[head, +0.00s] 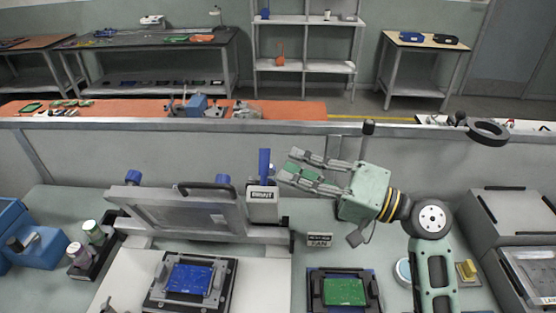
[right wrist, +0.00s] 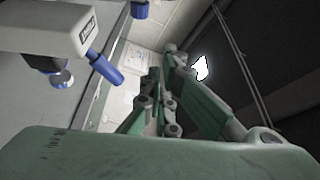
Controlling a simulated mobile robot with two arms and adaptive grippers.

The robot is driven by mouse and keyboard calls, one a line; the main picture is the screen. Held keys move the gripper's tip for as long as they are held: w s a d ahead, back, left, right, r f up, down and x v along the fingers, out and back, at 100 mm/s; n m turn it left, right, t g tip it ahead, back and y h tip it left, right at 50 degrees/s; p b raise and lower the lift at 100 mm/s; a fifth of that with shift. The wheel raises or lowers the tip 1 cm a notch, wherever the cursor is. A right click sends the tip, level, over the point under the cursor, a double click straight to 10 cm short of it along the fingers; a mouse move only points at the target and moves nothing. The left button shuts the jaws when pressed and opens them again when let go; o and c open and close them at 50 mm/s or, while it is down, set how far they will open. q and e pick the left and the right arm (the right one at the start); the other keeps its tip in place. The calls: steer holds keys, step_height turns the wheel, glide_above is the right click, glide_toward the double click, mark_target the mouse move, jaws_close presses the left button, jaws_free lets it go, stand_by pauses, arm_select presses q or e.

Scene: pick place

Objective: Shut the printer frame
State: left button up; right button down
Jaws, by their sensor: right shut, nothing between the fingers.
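The printer frame (head: 180,218) stands raised and tilted up at the left in the head view, with a black handle (head: 207,188) along its top edge. Below and in front of it, a blue board (head: 188,279) lies in a dark fixture on the white printer bed (head: 122,277). My right gripper (head: 282,167) is shut and empty, in the air right of the frame, by the white printer block (head: 262,204) with its blue lever. In the right wrist view its fingers (right wrist: 168,75) point away, and the white block (right wrist: 45,30) shows at upper left. My left gripper is not in view.
Blue equipment (head: 35,237) and bottles (head: 88,245) stand at far left. A grey machine (head: 515,225) is at far right. A low partition (head: 415,165) runs behind the bench.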

arm_select(q)
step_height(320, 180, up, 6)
steer(key=p, duration=0.5)
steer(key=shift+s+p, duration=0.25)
steer(key=shift+p, duration=0.1)
arm_select(e)
steer(key=a, duration=0.8)
steer(key=shift+s+a, duration=0.35)
steer(key=shift+s, duration=0.05)
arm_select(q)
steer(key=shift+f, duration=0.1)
arm_select(e)
steer(key=shift+s+f, duration=0.15)
